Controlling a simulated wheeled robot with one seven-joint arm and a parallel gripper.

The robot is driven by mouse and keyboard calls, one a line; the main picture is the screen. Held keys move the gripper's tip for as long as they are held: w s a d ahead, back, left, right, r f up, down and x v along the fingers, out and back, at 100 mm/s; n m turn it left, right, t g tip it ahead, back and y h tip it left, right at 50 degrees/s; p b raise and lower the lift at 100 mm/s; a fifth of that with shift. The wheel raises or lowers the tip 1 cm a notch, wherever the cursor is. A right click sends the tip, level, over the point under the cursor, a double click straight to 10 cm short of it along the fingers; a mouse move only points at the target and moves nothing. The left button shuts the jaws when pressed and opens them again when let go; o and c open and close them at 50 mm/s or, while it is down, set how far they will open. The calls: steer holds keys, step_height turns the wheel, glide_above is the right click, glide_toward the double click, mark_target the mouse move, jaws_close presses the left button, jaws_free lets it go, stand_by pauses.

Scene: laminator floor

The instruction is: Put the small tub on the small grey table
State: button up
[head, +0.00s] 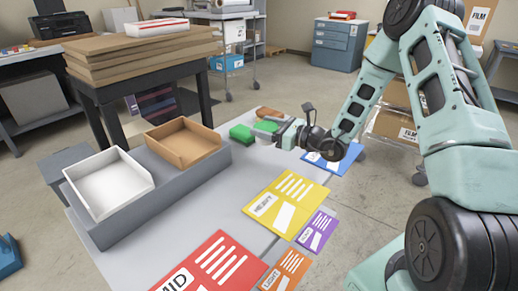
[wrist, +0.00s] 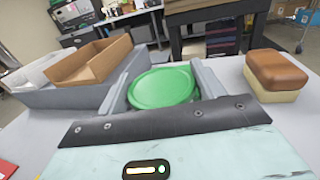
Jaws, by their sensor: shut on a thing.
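The small tub (head: 240,133) is green, with a round green lid (wrist: 162,88) that fills the space between my fingers in the wrist view. My gripper (wrist: 162,92) is shut on it, with one finger on each side. In the head view my gripper (head: 268,128) is low over the far end of the large grey table (head: 225,203). I cannot tell whether the tub touches that tabletop. A small grey table (head: 67,158) stands at the left, behind the white tray, and only part of its top shows.
A white tray (head: 108,184) and a brown tray (head: 182,143) sit on a grey stand along the table's left edge. A brown-and-tan block (wrist: 275,75) lies right of my gripper. Coloured cards, including a yellow one (head: 287,203), cover the right side. A dark table (head: 89,93) with stacked boards stands behind.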

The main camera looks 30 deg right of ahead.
mark_target(266, 142)
steer(key=shift+f, duration=2.55)
steer(key=o, duration=1)
steer(key=shift+f, duration=0.15)
